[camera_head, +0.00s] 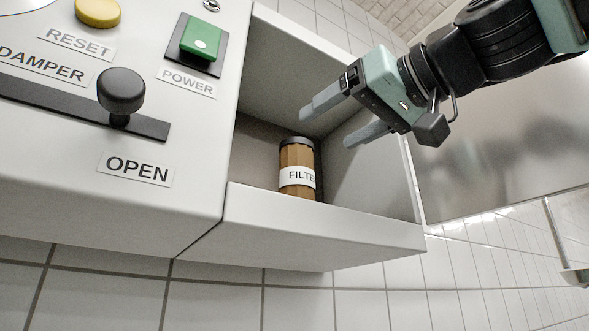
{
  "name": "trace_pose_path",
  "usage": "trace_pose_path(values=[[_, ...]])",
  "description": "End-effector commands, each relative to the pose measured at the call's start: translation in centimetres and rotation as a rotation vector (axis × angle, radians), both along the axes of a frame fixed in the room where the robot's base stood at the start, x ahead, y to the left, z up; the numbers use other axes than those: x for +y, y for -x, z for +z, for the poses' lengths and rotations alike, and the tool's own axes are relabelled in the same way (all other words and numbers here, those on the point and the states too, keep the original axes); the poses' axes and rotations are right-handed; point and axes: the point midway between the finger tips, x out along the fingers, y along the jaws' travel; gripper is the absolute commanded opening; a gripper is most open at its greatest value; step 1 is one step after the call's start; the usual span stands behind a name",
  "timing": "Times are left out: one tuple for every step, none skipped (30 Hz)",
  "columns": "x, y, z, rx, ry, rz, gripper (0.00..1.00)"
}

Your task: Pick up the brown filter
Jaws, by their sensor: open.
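My gripper (327,126) reaches in from the upper right. Its two grey fingers are spread apart, with nothing between them. The fingertips are above and to the right of the filter, and appear apart from it.
Left of the compartment, the panel has a green POWER button (201,39), a yellow RESET button (98,11) and a black DAMPER knob (121,92) near an OPEN label (136,168). The compartment's front lip and side walls border the filter. White tiles lie below.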

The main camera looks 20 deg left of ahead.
Motion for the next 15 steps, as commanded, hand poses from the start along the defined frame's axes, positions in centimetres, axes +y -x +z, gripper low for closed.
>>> trace_pose_path(values=[[1.1, -0.6, 0.5, 0.003, 0.003, 0.002, 0.75], [1.7, -0.9, 0.5, 0.003, 0.004, 0.003, 0.75], [2.4, -1.2, 0.5, 0.002, 0.002, 0.003, 0.75], [2.9, -1.5, 0.5, 0.003, 0.003, 0.003, 0.75], [3.3, -1.8, 0.4, 0.004, 0.003, 0.002, 0.75], [3.8, -2.1, 0.4, 0.002, 0.002, 0.002, 0.75], [4.2, -2.3, 0.4, 0.002, 0.002, 0.002, 0.75], [4.5, -2.5, 0.3, 0.002, 0.001, 0.002, 0.75], [4.8, -2.6, 0.2, 0.001, 0.002, 0.002, 0.75], [5.0, -2.7, 0.2, 0.001, 0.002, 0.002, 0.75], [5.2, -2.8, 0.1, 0.0, 0.001, 0.002, 0.75], [5.3, -2.9, 0.1, 0.0, 0.001, 0.001, 0.75], [5.4, -3.0, 0.1, 0.0, 0.001, 0.001, 0.75], [5.6, -3.1, 0.0, 0.0, 0.001, 0.001, 0.75], [5.9, -3.4, 0.0, 0.002, 0.001, 0.0, 0.75]])
